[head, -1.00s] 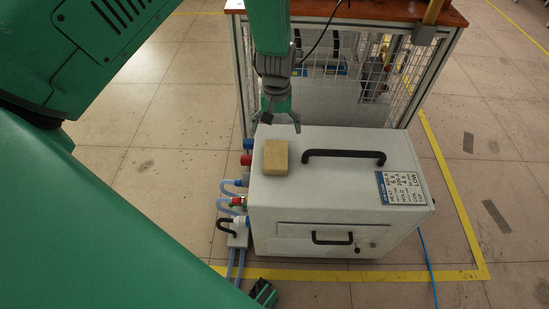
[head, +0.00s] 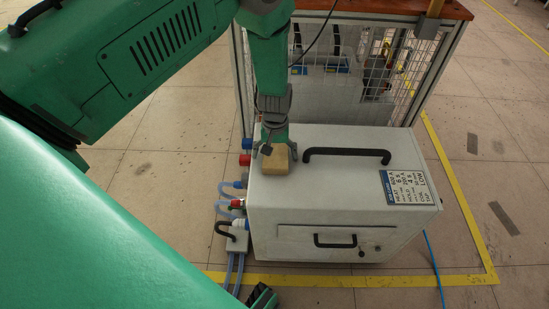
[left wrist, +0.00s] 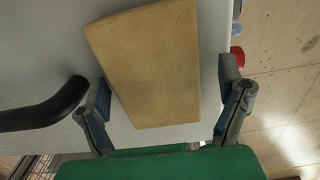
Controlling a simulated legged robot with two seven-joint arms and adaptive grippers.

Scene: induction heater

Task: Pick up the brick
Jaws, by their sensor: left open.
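The tan brick (head: 276,160) lies on top of the white induction heater box (head: 340,205), near its left edge and left of the black top handle. My left gripper (head: 275,154) is low over the brick in the head view, with a finger to either side of it. In the left wrist view the brick (left wrist: 152,62) shows large between the two spread fingertips (left wrist: 163,100), with gaps beside it. The gripper is open and holds nothing. The gripper hides the far part of the brick in the head view.
A black handle (head: 347,152) stands on the box close to the right of the brick. Red and blue connectors and hoses (head: 232,205) run along the box's left side. A wire-mesh cabinet (head: 350,75) stands behind. Open floor lies left and right.

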